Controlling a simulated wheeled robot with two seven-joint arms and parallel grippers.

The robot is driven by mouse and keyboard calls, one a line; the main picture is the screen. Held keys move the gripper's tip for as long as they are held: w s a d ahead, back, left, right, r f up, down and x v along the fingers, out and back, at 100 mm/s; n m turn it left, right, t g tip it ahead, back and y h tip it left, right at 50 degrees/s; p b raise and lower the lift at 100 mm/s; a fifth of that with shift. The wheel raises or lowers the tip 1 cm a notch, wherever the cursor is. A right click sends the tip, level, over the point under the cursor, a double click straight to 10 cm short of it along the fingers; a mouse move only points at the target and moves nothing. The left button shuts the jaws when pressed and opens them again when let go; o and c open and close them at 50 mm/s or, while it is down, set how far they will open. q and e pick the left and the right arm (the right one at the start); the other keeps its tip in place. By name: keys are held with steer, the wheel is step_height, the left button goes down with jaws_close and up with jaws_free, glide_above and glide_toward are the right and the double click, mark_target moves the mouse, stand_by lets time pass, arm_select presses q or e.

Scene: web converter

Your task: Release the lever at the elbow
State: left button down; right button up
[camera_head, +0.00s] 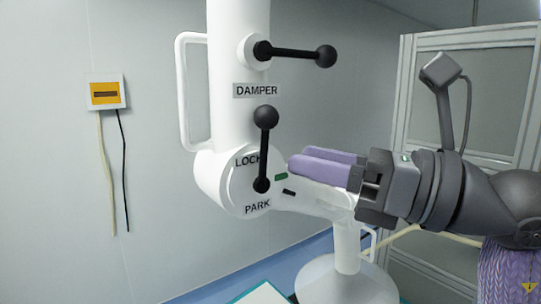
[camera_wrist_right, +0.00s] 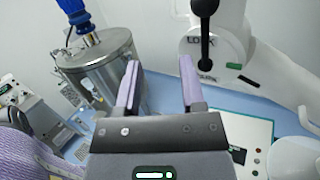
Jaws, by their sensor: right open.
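The elbow lever (camera_head: 267,143) is black with a ball knob on top. It stands nearly upright on the round white elbow joint (camera_head: 212,182), pivoting near its lower end. Its shaft crosses the end of the LOCK label (camera_head: 246,161); the PARK label (camera_head: 257,206) is below the pivot. In the right wrist view the lever (camera_wrist_right: 205,35) shows at the top, right of the fingers. My right gripper (camera_head: 304,160), with lilac fingers, is open and empty. In the head view its tips are just right of the lever, apparently not touching. My left gripper is not in view.
A second black lever (camera_head: 295,53), above the DAMPER label (camera_head: 257,90), sticks out right from the white column. A white handle loop (camera_head: 182,95) is left of it. A steel vessel (camera_wrist_right: 106,66) shows in the wrist view. A framed cabinet (camera_head: 495,100) stands behind my arm.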

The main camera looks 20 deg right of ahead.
mark_target(268, 140)
steer(key=w+h+p, duration=0.1)
steer(key=w, duration=0.2)
steer(key=w+a+m+t+h+p, duration=0.1)
steer(key=w+p, duration=0.1)
steer(key=w, duration=0.1)
steer(key=w+a+h+p, duration=0.1)
steer(key=w+h, duration=0.1)
steer(key=w, duration=0.1)
steer(key=shift+a+r+m+t, duration=0.1)
steer(key=shift+r+m+t, duration=0.1)
steer(key=shift+m+t, duration=0.15)
jaws_close()
stand_by(0.9)
